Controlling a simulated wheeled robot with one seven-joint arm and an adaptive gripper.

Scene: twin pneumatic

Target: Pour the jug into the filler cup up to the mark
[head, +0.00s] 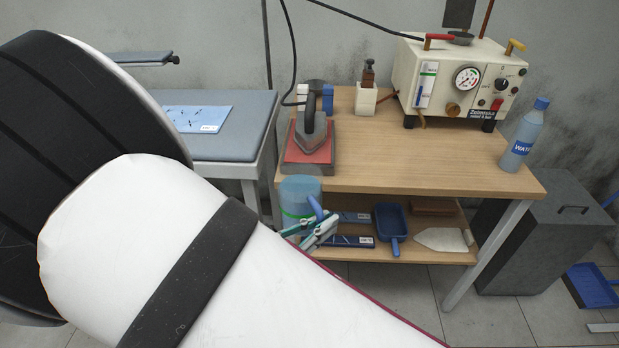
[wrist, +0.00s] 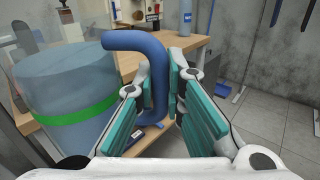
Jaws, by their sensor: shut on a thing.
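The jug (head: 296,200) is a translucent blue vessel with a green band and a blue handle. It appears in front of the table's left front edge, and looks about upright. In the wrist view the jug (wrist: 62,75) fills the left side, and its blue handle (wrist: 150,60) rises between the fingers. My gripper (head: 318,232) is shut on that handle, with green pads on either side of it (wrist: 164,115). A small dark grey cup (head: 461,39) on top of the cream machine may be the filler cup. Its inside and any mark are too small to see.
The cream machine (head: 410,62) with gauge and knobs stands at the table's back. On the wooden table (head: 400,165) are an iron on a red pad (head: 308,152), a white holder (head: 366,101) and a water bottle (head: 524,135). The table's middle is clear. A dustpan (head: 391,222) lies below.

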